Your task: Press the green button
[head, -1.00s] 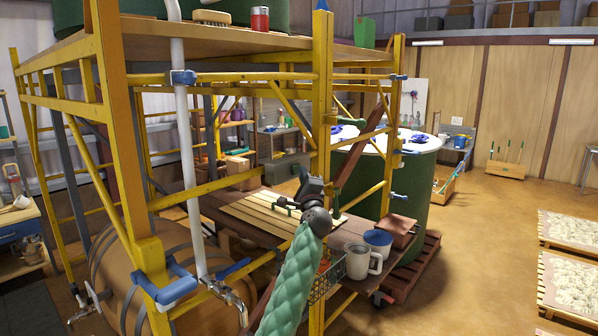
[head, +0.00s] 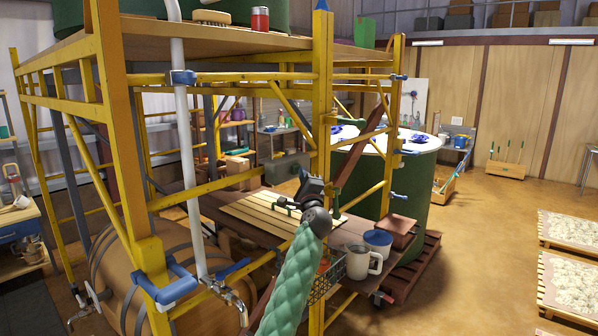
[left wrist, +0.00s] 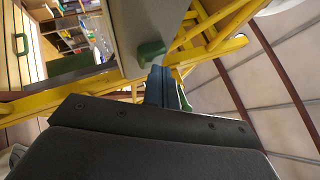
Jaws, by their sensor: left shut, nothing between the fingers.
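A grey box (head: 287,168) shows behind my left gripper in the head view. It fills the upper middle of the left wrist view (left wrist: 125,25). A green, button-like piece (left wrist: 151,52) stands out at the box's lower edge. My left gripper (head: 304,172) is shut and empty over the workbench, beside the yellow post. In the left wrist view its fingertips (left wrist: 160,70) overlap the lower right of the green piece; I cannot tell whether they touch it. The head view does not show the green piece clearly. My right gripper is not in view.
Yellow scaffold posts (head: 321,110) and rails stand close around my left arm. Below it, a slatted board (head: 250,212) lies on the bench, with a grey mug (head: 360,262) and a blue-topped pot (head: 377,241) at the right. Open floor lies further right.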

